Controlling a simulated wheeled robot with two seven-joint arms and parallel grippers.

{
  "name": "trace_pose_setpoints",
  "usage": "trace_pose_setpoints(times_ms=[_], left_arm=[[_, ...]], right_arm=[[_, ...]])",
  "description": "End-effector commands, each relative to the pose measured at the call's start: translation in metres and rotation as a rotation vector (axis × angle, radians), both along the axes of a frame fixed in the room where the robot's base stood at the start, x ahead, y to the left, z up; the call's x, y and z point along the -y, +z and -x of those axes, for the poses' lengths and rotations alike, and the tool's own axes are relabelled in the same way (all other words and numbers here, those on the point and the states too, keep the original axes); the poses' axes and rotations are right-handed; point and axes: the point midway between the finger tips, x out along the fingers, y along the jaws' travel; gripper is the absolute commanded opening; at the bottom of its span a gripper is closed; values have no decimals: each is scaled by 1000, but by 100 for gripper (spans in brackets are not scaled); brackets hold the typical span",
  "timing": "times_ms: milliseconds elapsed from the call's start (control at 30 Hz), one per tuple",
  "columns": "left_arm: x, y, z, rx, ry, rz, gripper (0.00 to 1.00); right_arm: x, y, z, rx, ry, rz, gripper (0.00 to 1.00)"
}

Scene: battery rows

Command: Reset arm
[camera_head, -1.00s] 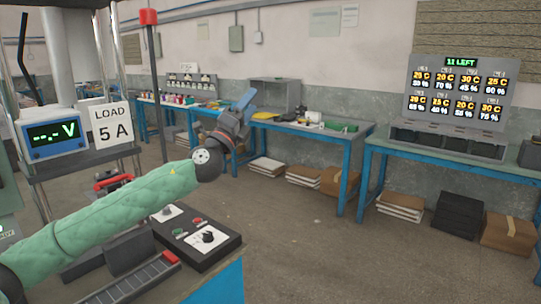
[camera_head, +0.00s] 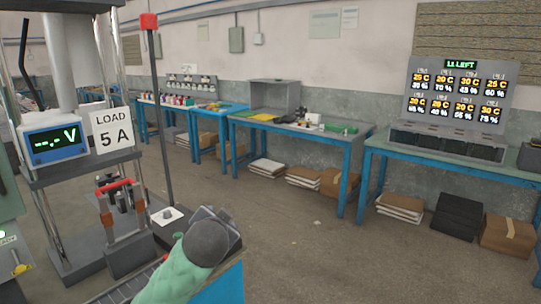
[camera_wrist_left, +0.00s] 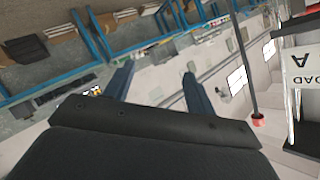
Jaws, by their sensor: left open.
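My left arm, in a green padded sleeve (camera_head: 172,279), comes in at the bottom of the head view and ends in a rounded grey joint (camera_head: 206,242). That view is turned over, with the room's tables and wall beyond the fingers. My right arm and right gripper are not in view.
A test stand at left carries a voltage meter (camera_head: 56,140), a "LOAD 5 A" sign (camera_head: 112,128) and a red-handled clamp (camera_head: 116,186). A red-topped pole (camera_head: 157,110) stands beside it. Blue tables (camera_head: 300,128) line the wall; a display board (camera_head: 458,93) is at right. The middle floor is clear.

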Motion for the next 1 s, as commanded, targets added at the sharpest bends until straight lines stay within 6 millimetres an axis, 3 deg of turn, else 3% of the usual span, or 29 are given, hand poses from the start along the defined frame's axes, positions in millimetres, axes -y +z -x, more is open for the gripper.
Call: trace_pose_setpoints(times_ms=[200, 667, 1000], left_arm=[[2, -61, 42, -177, -13, 115, 56], [-3, -165, 130, -423, 7, 321, 56], [-15, -242, 206, -599, 95, 417, 56]], right_arm=[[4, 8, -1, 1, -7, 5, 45], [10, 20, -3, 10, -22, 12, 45], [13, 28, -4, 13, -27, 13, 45]])
